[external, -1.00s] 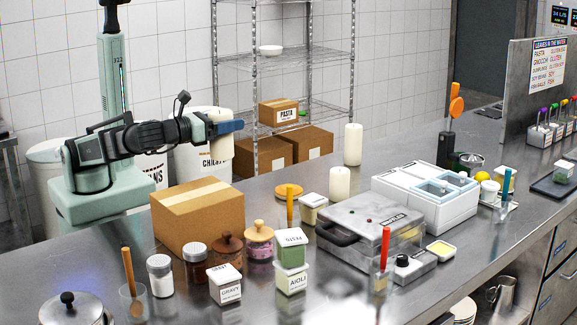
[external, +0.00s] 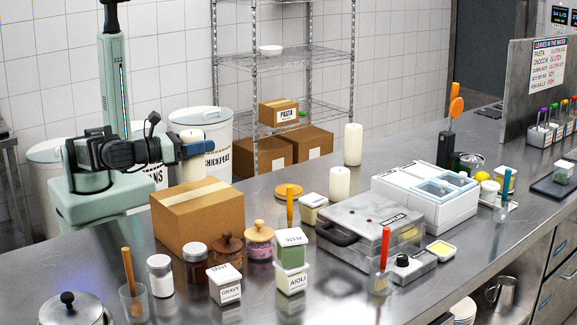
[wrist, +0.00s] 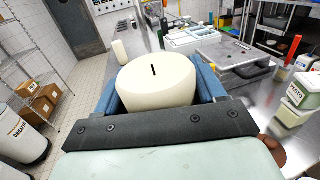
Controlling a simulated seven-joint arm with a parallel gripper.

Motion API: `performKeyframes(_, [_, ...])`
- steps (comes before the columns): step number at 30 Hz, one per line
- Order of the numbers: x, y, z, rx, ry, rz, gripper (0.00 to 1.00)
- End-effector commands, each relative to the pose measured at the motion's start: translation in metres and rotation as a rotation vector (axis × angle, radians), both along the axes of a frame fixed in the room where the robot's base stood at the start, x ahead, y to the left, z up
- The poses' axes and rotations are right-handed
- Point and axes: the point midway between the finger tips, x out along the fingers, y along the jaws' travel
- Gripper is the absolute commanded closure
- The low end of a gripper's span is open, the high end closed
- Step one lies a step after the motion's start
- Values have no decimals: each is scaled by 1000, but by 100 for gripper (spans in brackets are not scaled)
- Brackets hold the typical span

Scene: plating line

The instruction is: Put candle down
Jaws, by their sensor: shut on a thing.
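My gripper (external: 195,150) is shut on a thick cream candle (external: 192,170). In the wrist view the candle (wrist: 157,82) stands between the blue fingers, its flat top and black wick facing the camera. In the external view the gripper holds it upright in front of the white bins, behind the cardboard box and above the level of the counter. Two other cream candles stand upright on the steel counter, one further back (external: 353,145) and one nearer (external: 340,184).
A cardboard box (external: 195,215) stands on the counter close to my gripper. Jars and labelled tubs, such as the aioli tub (external: 291,278), stand in front. A grey press (external: 350,225) and a white container unit (external: 425,195) are right of the candles. Bare counter (external: 395,155) shows behind.

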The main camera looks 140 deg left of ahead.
Motion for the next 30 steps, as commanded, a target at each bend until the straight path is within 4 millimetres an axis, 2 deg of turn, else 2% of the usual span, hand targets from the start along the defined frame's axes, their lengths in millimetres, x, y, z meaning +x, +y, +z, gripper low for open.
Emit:
performKeyframes(5, [0, 0, -7, 2, 0, 0, 73])
performKeyframes(15, [0, 0, -42, 2, 1, 0, 73])
performKeyframes(29, [0, 0, -47, 2, -1, 0, 73])
performKeyframes(30, [0, 0, -47, 1, -1, 0, 27])
